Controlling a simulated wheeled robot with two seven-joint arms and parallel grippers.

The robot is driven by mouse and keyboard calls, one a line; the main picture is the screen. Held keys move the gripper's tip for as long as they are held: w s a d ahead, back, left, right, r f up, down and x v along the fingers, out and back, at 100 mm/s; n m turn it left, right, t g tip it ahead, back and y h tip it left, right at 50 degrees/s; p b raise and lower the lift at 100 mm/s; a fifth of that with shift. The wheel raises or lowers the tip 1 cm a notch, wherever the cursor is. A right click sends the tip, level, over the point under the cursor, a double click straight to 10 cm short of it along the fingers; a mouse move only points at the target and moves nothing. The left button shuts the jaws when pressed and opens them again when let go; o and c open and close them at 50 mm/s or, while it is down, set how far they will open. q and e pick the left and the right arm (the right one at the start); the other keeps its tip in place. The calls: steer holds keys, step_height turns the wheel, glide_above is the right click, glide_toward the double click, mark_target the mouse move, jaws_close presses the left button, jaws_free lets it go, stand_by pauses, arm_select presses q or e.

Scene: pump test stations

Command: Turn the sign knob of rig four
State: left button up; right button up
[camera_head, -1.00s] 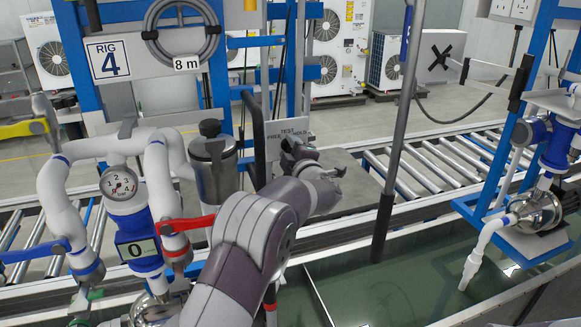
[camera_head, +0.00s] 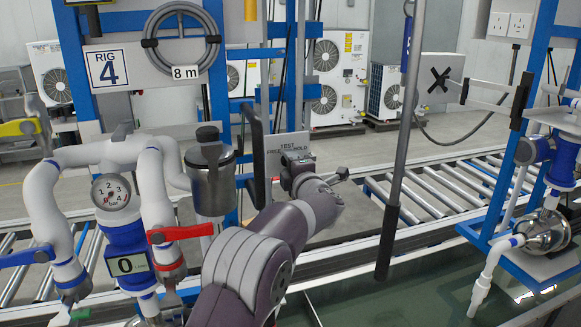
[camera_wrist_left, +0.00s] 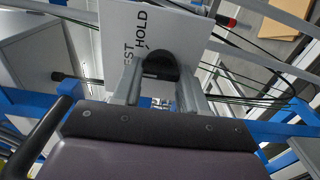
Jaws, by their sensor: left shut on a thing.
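The white sign plate (camera_head: 291,141) of rig four, lettered "TEST", "FREE" and "HOLD", hangs behind the black handle. In the left wrist view the sign (camera_wrist_left: 122,35) fills the upper middle, with "HOLD" and part of "TEST" readable. Its dark rounded knob (camera_wrist_left: 160,62) sits between the two fingers of my left gripper (camera_wrist_left: 158,84), which is shut on it. In the head view my left gripper (camera_head: 296,165) is at the sign's lower part, and my own wrist hides most of the knob there. My right gripper is not in view.
The "RIG 4" label (camera_head: 108,68) is above a gauge (camera_head: 111,192), a red lever (camera_head: 180,233) and a steel canister (camera_head: 211,177). A black handle (camera_head: 254,155) stands close left of my gripper. A grey pole (camera_head: 398,170) hangs to its right.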

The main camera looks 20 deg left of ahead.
arm_select(q)
steer(key=shift+f, duration=0.1)
steer(key=o, duration=1.1)
steer(key=shift+c, duration=0.2)
steer(key=b+v, duration=0.4)
steer(key=v, duration=0.8)
steer(key=shift+s+d, duration=0.15)
steer(key=shift+s, duration=0.15)
